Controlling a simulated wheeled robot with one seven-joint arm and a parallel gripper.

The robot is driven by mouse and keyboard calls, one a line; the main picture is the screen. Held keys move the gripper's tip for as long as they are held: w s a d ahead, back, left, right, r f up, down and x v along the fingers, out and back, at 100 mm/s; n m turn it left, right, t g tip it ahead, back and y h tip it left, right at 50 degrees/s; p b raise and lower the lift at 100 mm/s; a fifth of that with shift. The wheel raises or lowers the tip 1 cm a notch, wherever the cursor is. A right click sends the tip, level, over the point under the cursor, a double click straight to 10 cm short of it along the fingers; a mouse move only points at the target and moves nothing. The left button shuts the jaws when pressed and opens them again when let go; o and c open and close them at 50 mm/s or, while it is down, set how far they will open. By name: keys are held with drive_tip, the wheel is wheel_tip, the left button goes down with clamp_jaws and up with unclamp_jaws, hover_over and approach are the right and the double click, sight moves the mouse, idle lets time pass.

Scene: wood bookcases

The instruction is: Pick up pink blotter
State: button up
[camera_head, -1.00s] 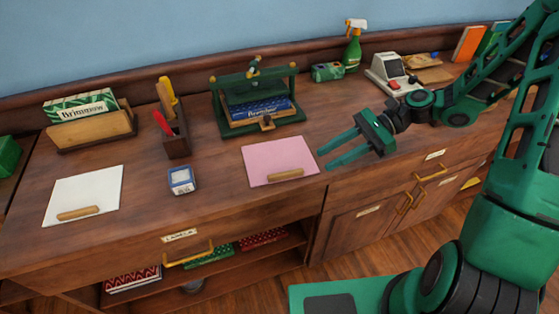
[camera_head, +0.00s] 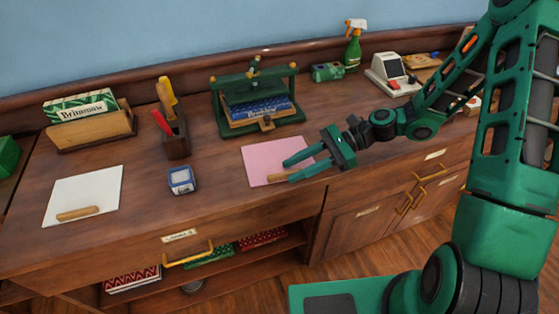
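The pink blotter (camera_head: 262,158) is a flat pink sheet with a wooden bar handle (camera_head: 279,178) along its front edge. It lies on the wooden counter, right of the small blue box. My green gripper (camera_head: 291,171) reaches in from the right, over the blotter's right part. Its two fingers are spread apart, with nothing seen between them. One finger overlaps the right end of the wooden bar in the picture and hides it. I cannot tell whether the fingers touch the bar or hover above it.
A white blotter (camera_head: 92,190) with a similar wooden bar lies at the left. The blue box (camera_head: 182,180) stands between the two blotters. A green press (camera_head: 234,120) stands behind the pink one. A tool holder (camera_head: 176,139) is at back left. The counter's front edge is close.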

drive_tip(key=shift+s+a+f, duration=0.15)
drive_tip(key=shift+a+f, duration=0.1)
drive_tip(key=shift+a, duration=0.4)
drive_tip(key=shift+c, duration=0.6)
clamp_jaws()
